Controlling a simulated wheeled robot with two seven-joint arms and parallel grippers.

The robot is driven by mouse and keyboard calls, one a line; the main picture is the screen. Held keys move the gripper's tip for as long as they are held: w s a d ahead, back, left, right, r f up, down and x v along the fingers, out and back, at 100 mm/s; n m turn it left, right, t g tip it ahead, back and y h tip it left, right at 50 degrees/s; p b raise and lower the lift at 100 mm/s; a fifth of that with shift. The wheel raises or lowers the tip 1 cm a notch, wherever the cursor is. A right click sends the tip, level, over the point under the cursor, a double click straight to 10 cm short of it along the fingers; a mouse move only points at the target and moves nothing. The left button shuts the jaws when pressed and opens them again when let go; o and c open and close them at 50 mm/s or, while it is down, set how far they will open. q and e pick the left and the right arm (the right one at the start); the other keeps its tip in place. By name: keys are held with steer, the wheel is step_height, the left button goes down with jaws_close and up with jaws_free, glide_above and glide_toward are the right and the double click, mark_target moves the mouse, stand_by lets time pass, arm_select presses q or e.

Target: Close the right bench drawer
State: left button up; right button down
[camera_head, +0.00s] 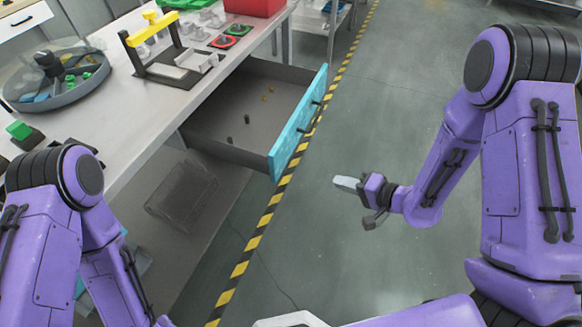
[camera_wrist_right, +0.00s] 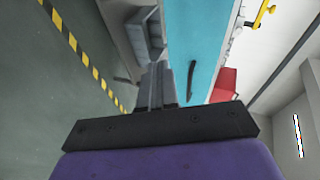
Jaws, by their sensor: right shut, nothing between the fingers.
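The bench drawer (camera_head: 225,124) is pulled far out of the bench in the head view. Its inside is grey, with several small dark and brownish pieces in it. Its front panel is turquoise (camera_head: 290,140) and carries dark handles. The panel also shows in the right wrist view (camera_wrist_right: 195,42), with one dark handle (camera_wrist_right: 191,80). My right gripper (camera_head: 343,183) is shut and empty, to the right of the drawer front and apart from it in the head view. Its fingers show in the right wrist view (camera_wrist_right: 157,85), pointing towards the panel's side. My left gripper is not in view.
The bench top (camera_head: 128,100) holds a round grey tray (camera_head: 60,100), a yellow-handled fixture (camera_head: 150,28) and a red bin (camera_head: 250,6). A clear crate (camera_head: 185,195) sits below the bench. Yellow-black floor tape (camera_head: 262,222) runs under the drawer front. The floor right of it is clear.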

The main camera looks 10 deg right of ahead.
step_height(320, 180, up, 3)
steer(key=y, duration=0.2)
steer(key=n+g+y+p, duration=0.1)
steer(key=g, duration=0.1)
glide_toward(281, 162)
steer(key=x, duration=0.6)
steer(key=shift+a+r, duration=0.2)
steer(key=shift+r, duration=0.05)
steer(key=shift+w+a, duration=0.1)
